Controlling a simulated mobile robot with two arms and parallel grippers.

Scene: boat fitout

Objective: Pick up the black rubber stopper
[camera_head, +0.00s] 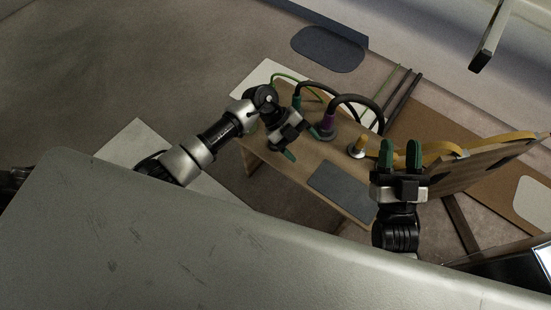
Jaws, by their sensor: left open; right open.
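I cannot make out the black rubber stopper for certain; it may be hidden by my arms or too small to tell. My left gripper (294,129) is over the left part of a wooden bench (318,165), its green fingertips spread apart with nothing seen between them. My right gripper (400,155) is at the bench's right end, its two green fingers apart and pointing away from me. It looks empty.
A yellow hose (444,145) and a tilted wooden panel (486,165) are at right.

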